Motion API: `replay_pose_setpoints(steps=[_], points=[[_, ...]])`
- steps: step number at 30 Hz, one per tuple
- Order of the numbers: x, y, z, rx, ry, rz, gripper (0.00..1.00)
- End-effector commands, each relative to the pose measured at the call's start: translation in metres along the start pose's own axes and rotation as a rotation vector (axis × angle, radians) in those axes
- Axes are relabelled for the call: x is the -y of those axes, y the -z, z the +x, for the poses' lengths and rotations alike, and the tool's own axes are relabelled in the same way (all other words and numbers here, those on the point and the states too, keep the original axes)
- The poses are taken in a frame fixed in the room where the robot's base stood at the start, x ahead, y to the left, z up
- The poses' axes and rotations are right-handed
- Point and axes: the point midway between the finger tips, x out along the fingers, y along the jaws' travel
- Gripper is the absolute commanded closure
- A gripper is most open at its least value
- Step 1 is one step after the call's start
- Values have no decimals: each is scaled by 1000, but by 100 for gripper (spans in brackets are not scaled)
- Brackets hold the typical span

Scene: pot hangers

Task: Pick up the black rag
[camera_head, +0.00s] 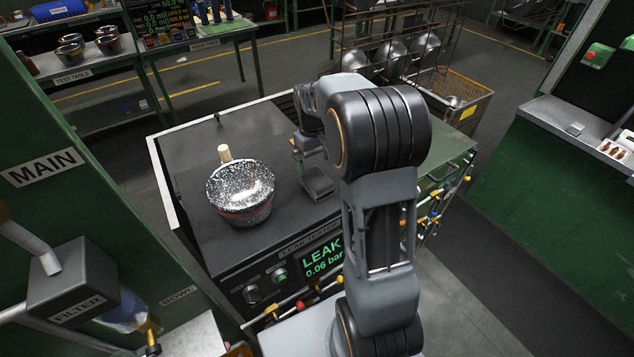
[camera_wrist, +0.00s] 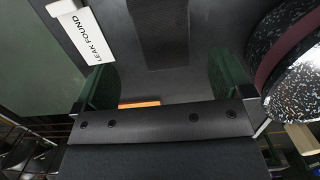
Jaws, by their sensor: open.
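I cannot make out a black rag for certain in either view. In the wrist view a dark flat rectangular patch (camera_wrist: 160,35) lies on the grey top ahead of the fingers; I cannot tell whether it is cloth, a panel or a shadow. My gripper (camera_wrist: 162,76) is open, with its two green-padded fingers wide apart and nothing held between them. In the head view my gripper (camera_head: 313,172) is low over the right part of the dark leak tester top (camera_head: 190,148), partly hidden by my arm.
A speckled pot (camera_head: 241,190) stands left of my gripper; it shows at the right of the wrist view (camera_wrist: 290,80). A white "LEAK FOUND" label (camera_wrist: 82,36) is at the wrist view's upper left. A wire basket (camera_head: 465,92) and hanging pots (camera_head: 390,55) are behind my arm.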

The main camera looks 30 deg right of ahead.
Motion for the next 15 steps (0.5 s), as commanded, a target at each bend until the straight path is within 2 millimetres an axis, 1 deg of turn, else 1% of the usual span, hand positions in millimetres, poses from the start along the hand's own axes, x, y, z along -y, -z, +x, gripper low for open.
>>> replay_pose_setpoints(steps=[1, 3, 6, 11, 15], points=[[0, 0, 8, 3, 1, 0, 2], [0, 0, 17, 3, 1, 0, 2], [0, 0, 25, 1, 0, 1, 2], [1, 0, 32, 1, 0, 0, 2], [3, -1, 47, 3, 1, -1, 2]])
